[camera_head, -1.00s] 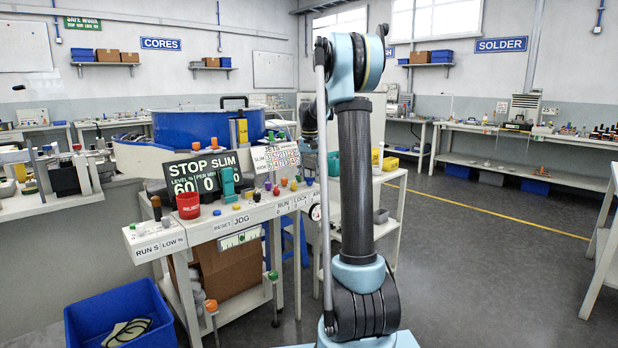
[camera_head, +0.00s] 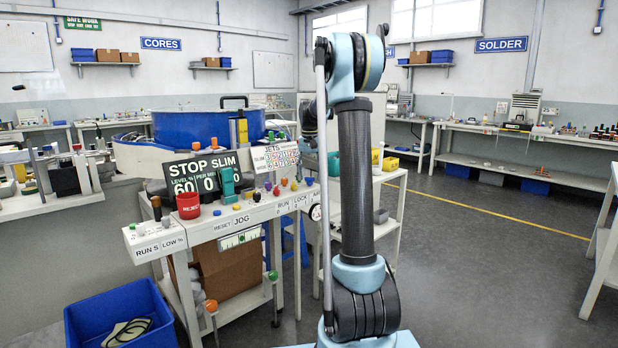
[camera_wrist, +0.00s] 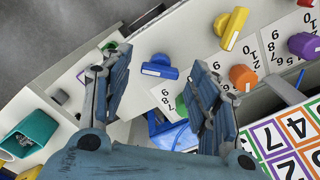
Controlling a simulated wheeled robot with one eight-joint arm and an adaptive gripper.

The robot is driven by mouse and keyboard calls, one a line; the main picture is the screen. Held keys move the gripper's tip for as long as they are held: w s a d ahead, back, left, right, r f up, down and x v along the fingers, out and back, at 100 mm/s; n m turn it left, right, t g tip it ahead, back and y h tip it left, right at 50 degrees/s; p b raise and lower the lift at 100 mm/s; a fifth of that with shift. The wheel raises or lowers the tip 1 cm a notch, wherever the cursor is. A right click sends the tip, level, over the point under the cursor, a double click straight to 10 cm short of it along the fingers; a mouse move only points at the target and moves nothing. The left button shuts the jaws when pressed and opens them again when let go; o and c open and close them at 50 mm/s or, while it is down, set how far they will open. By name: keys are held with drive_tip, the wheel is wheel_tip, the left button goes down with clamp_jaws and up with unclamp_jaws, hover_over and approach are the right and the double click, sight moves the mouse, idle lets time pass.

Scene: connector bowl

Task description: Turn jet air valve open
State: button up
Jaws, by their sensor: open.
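The knob shows between the fingertips; I cannot tell the height gap, and no contact shows. Several more knobs stand to the right by printed number scales: yellow (camera_wrist: 231,28), orange (camera_wrist: 243,78) and purple (camera_wrist: 303,45). A green knob (camera_wrist: 181,105) is partly hidden by the right finger. I cannot read which one is the jet air valve.
A numbered colour card (camera_wrist: 285,135) stands close to the right finger. A teal container (camera_wrist: 27,132) is at lower left. In the head view the bench holds a red cup (camera_head: 188,205) and a STOP SLIM display (camera_head: 205,173). Open floor (camera_head: 470,270) lies right.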

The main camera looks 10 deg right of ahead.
wheel_tip(320, 180, up, 12)
drive_tip(key=shift+f, duration=0.15)
idle(0.3)
drive_tip(key=s+f+n+t, duration=0.1)
drive_tip(key=s+f, duration=0.3)
drive_tip(key=s, duration=1)
drive_tip(key=s+f, duration=0.3)
drive_tip(key=s, duration=1)
drive_tip(key=s+f+n+t, duration=0.1)
drive_tip(key=s+f, duration=1.9)
drive_tip(key=shift+s+d+n, duration=0.15)
drive_tip(key=shift+d+n, duration=0.15)
